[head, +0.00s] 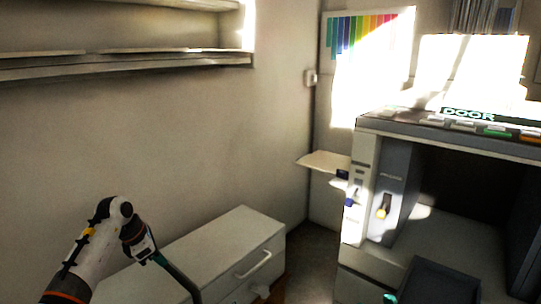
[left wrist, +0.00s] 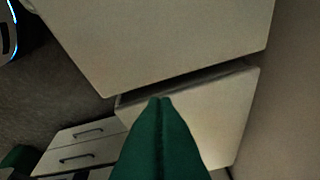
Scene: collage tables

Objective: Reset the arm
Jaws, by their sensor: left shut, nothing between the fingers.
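My left arm (head: 95,250) comes in from the lower left of the head view, bent at a white joint. My left gripper (head: 185,283) points down and right from it, beside the low white cabinet; its tips are at or past the bottom edge. In the left wrist view the green fingers of the left gripper (left wrist: 161,100) lie together, with nothing between them. Pale cabinet or drawer surfaces lie beyond the fingertips; whether they touch cannot be told. I do not see my right gripper.
The low white cabinet (head: 222,236) with a handle stands along the wall. A grey machine-like cabinet (head: 395,190) fills the right. A small shelf (head: 324,161) juts out at the corner. Wall shelves (head: 130,66) run at upper left. The left wrist view shows drawers with dark handles (left wrist: 85,145).

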